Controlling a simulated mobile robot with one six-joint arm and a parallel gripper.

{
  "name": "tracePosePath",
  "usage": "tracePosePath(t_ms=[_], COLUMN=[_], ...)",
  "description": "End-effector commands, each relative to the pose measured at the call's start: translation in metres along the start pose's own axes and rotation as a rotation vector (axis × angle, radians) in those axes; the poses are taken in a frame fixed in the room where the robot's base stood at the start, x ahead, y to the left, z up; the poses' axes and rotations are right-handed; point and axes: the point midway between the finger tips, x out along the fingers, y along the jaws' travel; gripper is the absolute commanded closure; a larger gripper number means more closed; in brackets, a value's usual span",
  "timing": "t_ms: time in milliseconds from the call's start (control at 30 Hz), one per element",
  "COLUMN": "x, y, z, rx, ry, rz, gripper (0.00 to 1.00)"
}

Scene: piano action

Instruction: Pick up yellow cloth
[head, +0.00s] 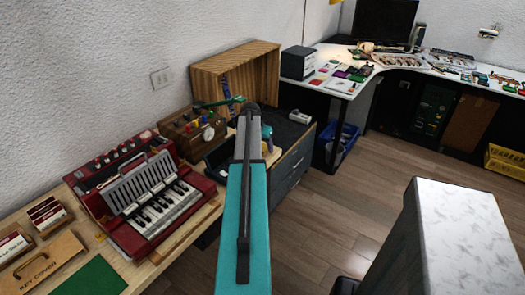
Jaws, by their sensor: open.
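A small pale yellow patch (271,154) shows just right of my teal arm, on the dark-topped cabinet by the wall. It may be the yellow cloth, but it is partly covered by my arm and too small to tell. My arm runs up the middle of the view and ends over the area between the workbench and the cabinet. My gripper is not visible, and its relation to the yellow patch cannot be seen.
A white desk (342,82) is farther back. Wooden floor (345,205) is open at right.

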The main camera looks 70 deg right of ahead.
Motion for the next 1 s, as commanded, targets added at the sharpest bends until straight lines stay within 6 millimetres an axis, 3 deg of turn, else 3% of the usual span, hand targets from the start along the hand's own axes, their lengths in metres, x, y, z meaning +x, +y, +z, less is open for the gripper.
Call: tracePosePath(t_ms=[67, 300, 733, 1000], x=[0.000, 0.000, -0.003, -0.019], y=[0.000, 0.000, -0.001, -0.001], z=[0.000, 0.000, -0.001, -0.008], rx=[0.000, -0.001, -0.001, -0.001], ry=[0.000, 0.000, 0.000, 0.001], rz=[0.000, 0.000, 0.000, -0.001], gripper=[0.42, 0.82, 0.83, 0.83])
